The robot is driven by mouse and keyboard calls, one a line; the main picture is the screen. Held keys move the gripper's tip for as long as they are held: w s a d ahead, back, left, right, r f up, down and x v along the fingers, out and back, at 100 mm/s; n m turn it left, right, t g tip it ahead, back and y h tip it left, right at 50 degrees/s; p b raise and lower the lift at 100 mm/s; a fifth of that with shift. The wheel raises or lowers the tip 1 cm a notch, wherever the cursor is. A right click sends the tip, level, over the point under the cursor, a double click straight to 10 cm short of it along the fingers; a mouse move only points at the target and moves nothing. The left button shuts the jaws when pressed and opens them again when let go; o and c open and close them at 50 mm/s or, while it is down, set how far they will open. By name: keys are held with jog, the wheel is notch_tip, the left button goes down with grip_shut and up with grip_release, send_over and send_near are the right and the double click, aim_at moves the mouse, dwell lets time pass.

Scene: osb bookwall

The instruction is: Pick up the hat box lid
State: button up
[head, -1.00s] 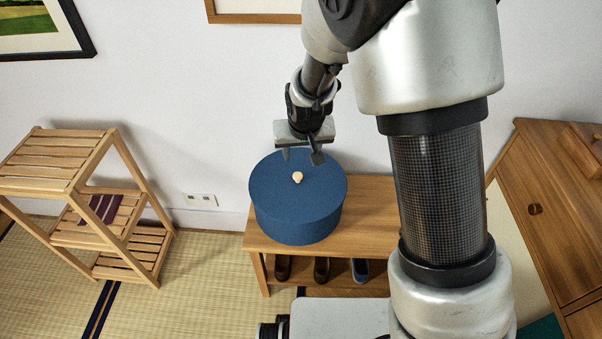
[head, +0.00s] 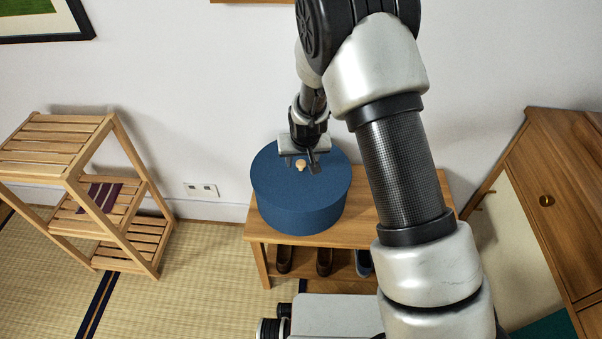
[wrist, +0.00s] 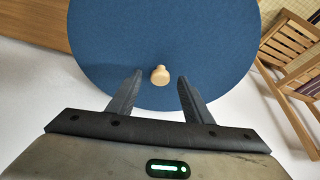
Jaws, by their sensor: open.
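The hat box lid (head: 275,182) is the round blue top of a blue hat box (head: 302,219), with a small pale wooden knob (head: 301,164) at its middle. The box stands upright on a wooden bench. In the wrist view the lid (wrist: 160,40) fills the upper middle. The knob (wrist: 160,75) shows between and just beyond the open fingertips of my gripper (wrist: 159,78). I cannot tell the exact height of the fingertips over the lid.
The wooden bench (head: 385,207) has several shoes (head: 324,261) on its lower level. A slatted wooden shelf (head: 60,146) with a dark striped cloth stands at left. A wooden cabinet (head: 560,190) stands at right. The white wall (head: 190,100) is close behind the box.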

jog(key=shift+w+f, duration=0.2)
jog(key=shift+f, duration=0.2)
jog(key=shift+r, duration=0.1)
grip_shut()
